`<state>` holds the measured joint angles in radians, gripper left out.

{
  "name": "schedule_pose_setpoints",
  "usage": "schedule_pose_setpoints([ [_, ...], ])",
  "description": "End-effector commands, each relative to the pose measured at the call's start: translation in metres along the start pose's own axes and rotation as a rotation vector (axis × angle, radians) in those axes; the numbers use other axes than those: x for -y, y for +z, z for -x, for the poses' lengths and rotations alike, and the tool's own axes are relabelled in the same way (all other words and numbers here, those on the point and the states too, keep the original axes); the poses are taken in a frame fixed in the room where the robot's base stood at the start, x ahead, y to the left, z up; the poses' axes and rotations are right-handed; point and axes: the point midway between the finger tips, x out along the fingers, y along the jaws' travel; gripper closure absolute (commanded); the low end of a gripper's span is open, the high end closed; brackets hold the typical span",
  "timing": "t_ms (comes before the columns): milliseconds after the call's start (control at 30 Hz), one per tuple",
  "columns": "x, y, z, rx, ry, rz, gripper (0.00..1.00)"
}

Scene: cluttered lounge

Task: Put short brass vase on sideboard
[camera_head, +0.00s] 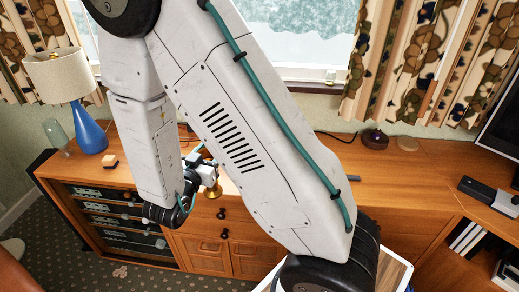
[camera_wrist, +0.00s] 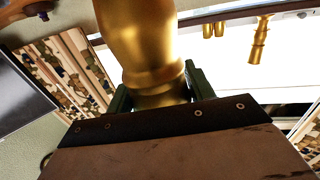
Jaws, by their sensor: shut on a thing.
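The short brass vase (camera_wrist: 142,45) is held in my gripper (camera_wrist: 160,92). In the wrist view the green fingers are shut on either side of its narrow end, and the wider body extends past them. In the head view a small gold part of the vase (camera_head: 212,194) shows just below my gripper (camera_head: 208,178), seen against the front edge of the sideboard. The wooden sideboard (camera_head: 385,170) runs beneath the window. My arm hides the middle of its top. I cannot tell the vase's exact height above the sideboard.
A blue lamp (camera_head: 89,128), a glass vase (camera_head: 54,132) and a small block (camera_head: 109,161) stand at the left end. A dark round object (camera_head: 375,139) sits toward the back right. A black device (camera_head: 487,195) and a screen are at far right. Clear wood lies between.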

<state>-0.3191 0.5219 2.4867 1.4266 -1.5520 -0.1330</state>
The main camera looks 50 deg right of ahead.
Motion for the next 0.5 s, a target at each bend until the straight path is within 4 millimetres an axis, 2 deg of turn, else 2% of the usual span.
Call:
schedule_pose_setpoints([
  [167, 0.006, 0.002, -0.025, -0.002, 0.005, -0.002, 1.00],
  [500, 0.028, 0.009, -0.102, -0.001, 0.004, -0.003, 1.00],
])
